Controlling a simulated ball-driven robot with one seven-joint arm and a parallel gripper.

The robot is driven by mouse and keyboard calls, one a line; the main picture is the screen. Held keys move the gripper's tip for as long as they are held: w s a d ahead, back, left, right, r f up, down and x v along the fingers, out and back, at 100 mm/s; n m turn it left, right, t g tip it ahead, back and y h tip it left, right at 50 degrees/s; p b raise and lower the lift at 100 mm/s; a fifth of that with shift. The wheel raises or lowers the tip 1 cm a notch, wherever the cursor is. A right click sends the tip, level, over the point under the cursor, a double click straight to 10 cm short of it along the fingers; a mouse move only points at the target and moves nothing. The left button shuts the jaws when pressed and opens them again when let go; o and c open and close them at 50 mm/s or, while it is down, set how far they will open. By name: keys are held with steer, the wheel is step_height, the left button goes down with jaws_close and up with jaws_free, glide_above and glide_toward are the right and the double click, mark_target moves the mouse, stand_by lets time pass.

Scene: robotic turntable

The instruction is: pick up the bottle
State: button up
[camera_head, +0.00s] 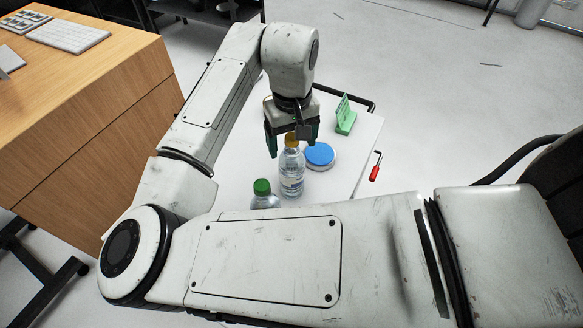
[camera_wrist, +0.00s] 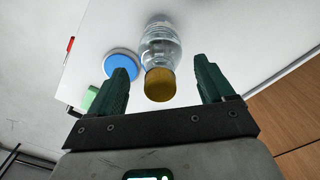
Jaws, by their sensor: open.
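A clear bottle with a yellow-orange cap (camera_head: 291,175) stands upright on the white table. It also shows in the wrist view (camera_wrist: 160,55), its cap towards the camera between my fingers. A second bottle with a green cap (camera_head: 263,193) stands nearer, its lower part hidden behind my arm. My gripper (camera_head: 291,145) points down above the yellow-capped bottle. Its dark green fingers are open, one on each side of the cap in the wrist view (camera_wrist: 168,85), with gaps showing on both sides. Nothing is held.
A round blue-topped container (camera_head: 320,155) sits right beside the yellow-capped bottle. A green holder (camera_head: 345,115) stands further back on the white table (camera_head: 345,178). A red-handled tool (camera_head: 376,168) is at the right edge. A wooden desk (camera_head: 100,110) with a keyboard stands to the left.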

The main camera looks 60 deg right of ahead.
steer(key=shift+f, duration=1)
jaws_close()
steer(key=shift+r, duration=0.1)
